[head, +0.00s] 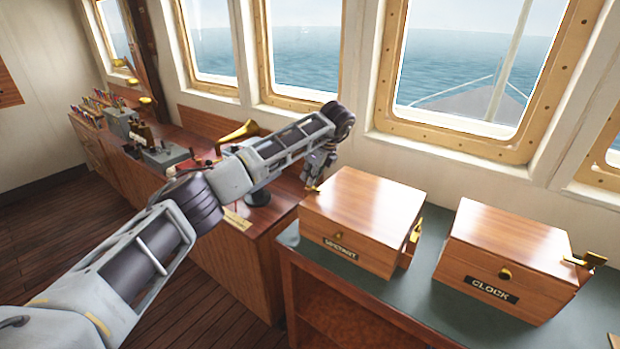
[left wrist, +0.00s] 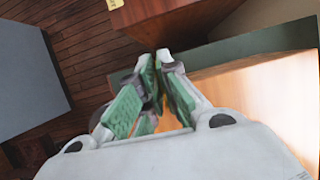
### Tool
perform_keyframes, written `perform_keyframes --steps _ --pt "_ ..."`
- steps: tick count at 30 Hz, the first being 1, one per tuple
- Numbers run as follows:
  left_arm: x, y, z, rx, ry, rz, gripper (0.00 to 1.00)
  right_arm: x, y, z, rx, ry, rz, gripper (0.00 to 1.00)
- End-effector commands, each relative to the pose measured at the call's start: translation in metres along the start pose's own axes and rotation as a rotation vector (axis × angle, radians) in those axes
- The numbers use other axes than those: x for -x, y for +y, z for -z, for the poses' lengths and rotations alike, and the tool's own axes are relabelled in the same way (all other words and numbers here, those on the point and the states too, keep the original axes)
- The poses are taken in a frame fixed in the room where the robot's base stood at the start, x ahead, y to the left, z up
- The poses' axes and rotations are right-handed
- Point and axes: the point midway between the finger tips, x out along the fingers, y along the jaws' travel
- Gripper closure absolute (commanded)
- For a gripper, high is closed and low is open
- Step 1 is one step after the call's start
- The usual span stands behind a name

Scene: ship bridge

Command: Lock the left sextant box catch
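The sextant box (head: 365,215) is a closed wooden box with a "SEXTANT" label and a brass knob on its front. A small brass piece, seemingly the left catch (head: 313,188), shows at its left edge; its exact position is hard to tell. The right catch (head: 414,232) sticks out on the right side. My left gripper (head: 314,178) is beside the box's back left corner, close to the left catch. In the left wrist view its green-padded fingers (left wrist: 158,58) are together with nothing visible between them, and the box (left wrist: 265,95) is at right. My right gripper is not in view.
The clock box (head: 508,255) stands to the right on the same green-topped table (head: 425,295), with a brass catch (head: 590,260) sticking out. A wooden counter (head: 255,235) with a brass horn and instruments runs along the left. Windows line the back wall.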

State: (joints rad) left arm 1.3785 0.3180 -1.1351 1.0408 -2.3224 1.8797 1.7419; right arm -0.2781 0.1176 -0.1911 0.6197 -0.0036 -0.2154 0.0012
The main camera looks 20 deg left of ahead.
Motion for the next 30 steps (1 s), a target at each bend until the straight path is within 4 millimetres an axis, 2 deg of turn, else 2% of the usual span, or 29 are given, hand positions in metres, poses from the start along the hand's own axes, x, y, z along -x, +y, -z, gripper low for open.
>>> perform_keyframes --steps 7,16,17,21,28,30 --pt "0.002 -0.001 -0.001 0.035 -0.001 -0.009 1.0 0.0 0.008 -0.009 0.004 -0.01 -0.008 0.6" --pt "0.002 -0.001 -0.002 0.035 -0.001 -0.009 1.0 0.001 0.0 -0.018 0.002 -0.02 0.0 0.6" --pt "0.002 -0.001 -0.002 0.035 -0.001 -0.009 0.92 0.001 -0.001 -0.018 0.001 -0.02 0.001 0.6" --pt "0.002 -0.001 -0.001 0.034 0.0 -0.01 0.74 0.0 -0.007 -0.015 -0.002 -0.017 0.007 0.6" --pt "0.001 0.0 -0.001 0.032 0.0 -0.012 0.74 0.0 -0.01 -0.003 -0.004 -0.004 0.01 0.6" --pt "0.001 0.0 0.0 0.031 0.0 -0.012 0.74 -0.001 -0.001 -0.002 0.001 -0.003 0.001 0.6"
